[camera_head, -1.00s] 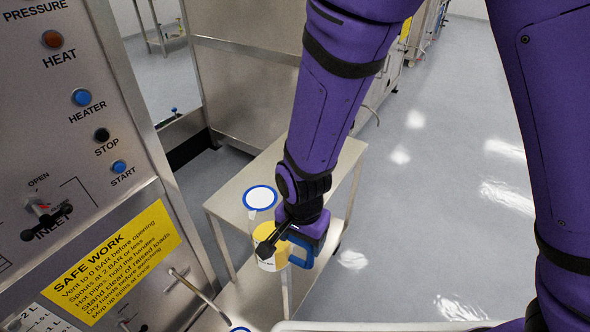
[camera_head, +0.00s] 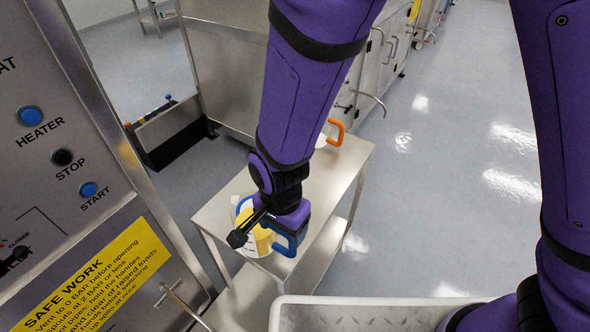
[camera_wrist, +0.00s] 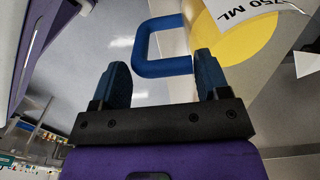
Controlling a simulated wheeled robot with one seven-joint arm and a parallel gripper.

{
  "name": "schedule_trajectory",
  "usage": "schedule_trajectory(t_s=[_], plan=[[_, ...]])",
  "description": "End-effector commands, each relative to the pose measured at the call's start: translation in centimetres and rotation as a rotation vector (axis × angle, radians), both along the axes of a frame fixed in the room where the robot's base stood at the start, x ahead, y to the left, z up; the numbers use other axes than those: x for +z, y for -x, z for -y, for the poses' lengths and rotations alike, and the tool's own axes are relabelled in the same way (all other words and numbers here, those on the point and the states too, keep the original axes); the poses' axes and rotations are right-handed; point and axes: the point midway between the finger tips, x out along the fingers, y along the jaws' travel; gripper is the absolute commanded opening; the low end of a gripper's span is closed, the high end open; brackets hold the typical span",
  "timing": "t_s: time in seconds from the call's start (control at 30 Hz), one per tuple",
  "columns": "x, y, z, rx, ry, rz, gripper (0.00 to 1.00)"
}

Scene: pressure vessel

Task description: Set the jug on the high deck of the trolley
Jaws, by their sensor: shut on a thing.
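The jug (camera_head: 257,242) has a blue rim and a blue handle, with yellow contents inside. In the wrist view the jug (camera_wrist: 240,40) shows a "750 ML" label on its yellow side. My gripper (camera_wrist: 163,75) is shut on its blue handle (camera_wrist: 147,48), with one finger on each side. In the head view my gripper (camera_head: 272,222) holds the jug over the near left end of the trolley's high deck (camera_head: 318,182). My wrist hides part of the jug. I cannot tell whether its base touches the deck.
An orange-handled vessel (camera_head: 334,133) stands at the far end of the high deck, partly hidden by my arm. The trolley's lower deck (camera_head: 240,290) shows below. A steel control panel (camera_head: 85,190) stands close on the left. The middle of the high deck is bare.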

Motion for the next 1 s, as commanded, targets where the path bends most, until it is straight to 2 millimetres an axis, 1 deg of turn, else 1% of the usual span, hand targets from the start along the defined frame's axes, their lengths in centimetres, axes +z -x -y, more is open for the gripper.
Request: schedule_trajectory(t_s=[0.17,0.5,0.6,0.7,0.87,1.0], plan=[[-0.3,-3.3,0.4,-0.006,0.0,0.001,0.28],[-1.0,-11.0,1.1,-0.005,0.0,0.001,0.28],[-1.2,-12.7,1.3,-0.004,0.0,0.001,0.28],[-1.3,-13.8,1.4,-0.002,-0.001,0.001,0.28],[-1.4,-14.5,1.4,-0.001,0.001,0.001,0.28],[-1.7,-15.8,1.6,-0.002,0.001,0.0,0.28]])
